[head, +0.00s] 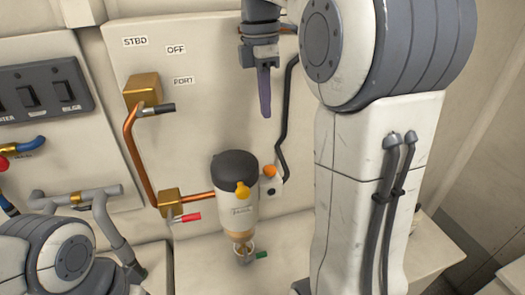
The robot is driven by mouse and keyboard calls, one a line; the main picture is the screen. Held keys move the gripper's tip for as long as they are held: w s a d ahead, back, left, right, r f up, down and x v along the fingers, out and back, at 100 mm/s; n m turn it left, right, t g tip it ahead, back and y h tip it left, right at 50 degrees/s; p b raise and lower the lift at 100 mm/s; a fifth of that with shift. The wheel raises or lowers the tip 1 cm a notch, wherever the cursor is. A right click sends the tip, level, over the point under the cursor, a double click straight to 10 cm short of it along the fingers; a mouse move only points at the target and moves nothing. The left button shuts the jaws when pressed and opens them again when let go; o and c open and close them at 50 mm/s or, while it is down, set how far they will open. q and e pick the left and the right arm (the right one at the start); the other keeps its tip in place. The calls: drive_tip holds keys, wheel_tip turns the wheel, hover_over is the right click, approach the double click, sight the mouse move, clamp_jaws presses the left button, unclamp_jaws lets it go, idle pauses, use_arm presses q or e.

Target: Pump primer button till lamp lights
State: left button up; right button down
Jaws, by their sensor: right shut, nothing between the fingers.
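A fuel filter with a dark cap (236,164) and a pale body (238,213) is mounted low on the white panel. A yellow knob (243,191), which looks like the primer button, sticks out at the front just below the cap. To its right is a small pale box (270,187) with an orange dome (269,171) on top, which looks like the lamp; I cannot tell whether it is lit. My right gripper (264,114) points down, shut and empty, above the filter and apart from it. My left gripper is out of view.
A brass valve (141,90) with a dark handle and a lower valve (170,203) with a red handle join copper pipe left of the filter. A black hose (282,130) runs behind my right gripper. A switch panel (35,90) is far left. A green-handled drain (261,255) is below.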

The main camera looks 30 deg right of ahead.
sight(269, 168)
drive_tip(key=shift+w, duration=0.1)
drive_tip(key=f, duration=0.4)
drive_tip(key=f+p, duration=0.1)
drive_tip(key=f, duration=0.4)
drive_tip(key=f+p, duration=0.1)
drive_tip(key=f, duration=0.3)
drive_tip(key=shift+s+d+f, duration=0.3)
drive_tip(key=shift+s+f, duration=0.05)
drive_tip(key=shift+s, duration=0.05)
drive_tip(key=shift+f, duration=0.2)
drive_tip(key=shift+f, duration=0.1)
